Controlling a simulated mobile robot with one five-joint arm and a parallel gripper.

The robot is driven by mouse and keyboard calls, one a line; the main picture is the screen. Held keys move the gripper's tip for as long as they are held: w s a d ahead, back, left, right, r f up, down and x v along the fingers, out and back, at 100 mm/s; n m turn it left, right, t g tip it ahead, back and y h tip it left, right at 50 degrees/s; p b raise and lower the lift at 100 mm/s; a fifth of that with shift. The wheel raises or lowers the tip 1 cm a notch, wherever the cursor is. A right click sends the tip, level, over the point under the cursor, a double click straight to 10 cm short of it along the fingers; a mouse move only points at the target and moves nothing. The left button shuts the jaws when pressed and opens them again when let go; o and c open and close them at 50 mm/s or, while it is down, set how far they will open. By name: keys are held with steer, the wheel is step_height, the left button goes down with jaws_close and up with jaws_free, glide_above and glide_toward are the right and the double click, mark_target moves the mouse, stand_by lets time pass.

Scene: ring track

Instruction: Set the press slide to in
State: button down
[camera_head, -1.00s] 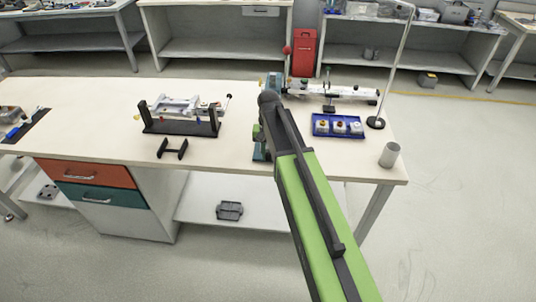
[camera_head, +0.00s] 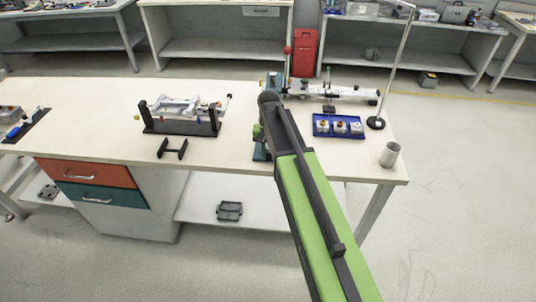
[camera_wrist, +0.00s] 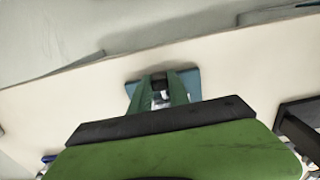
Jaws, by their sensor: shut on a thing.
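The press (camera_head: 273,80) is a teal body on the workbench, largely hidden behind my arm in the head view. A red ball knob (camera_head: 287,50) stands above it. In the wrist view its teal base (camera_wrist: 191,82) shows around my fingertips. My gripper (camera_wrist: 161,90) has its two green fingers closed around a small dark part (camera_wrist: 159,82) over that base, which I take to be the press slide. A pale bit also shows between the fingers. How far in the slide sits cannot be seen. In the head view my gripper is mostly covered by my arm.
A blue tray (camera_head: 315,126) with several small parts, a lamp stand (camera_head: 376,123) and a grey cup (camera_head: 390,154) are to the right. A black-framed fixture (camera_head: 180,128) and a small black stand (camera_head: 172,150) are to the left. The front bench top between is clear.

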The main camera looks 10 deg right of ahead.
steer(key=w+d, duration=0.1)
steer(key=w, duration=0.4)
steer(key=w+d, duration=0.1)
steer(key=w, duration=0.2)
steer(key=shift+w+d, duration=0.35)
steer(key=c, duration=1.2)
jaws_free()
steer(key=shift+s, duration=0.1)
steer(key=shift+c, duration=0.2)
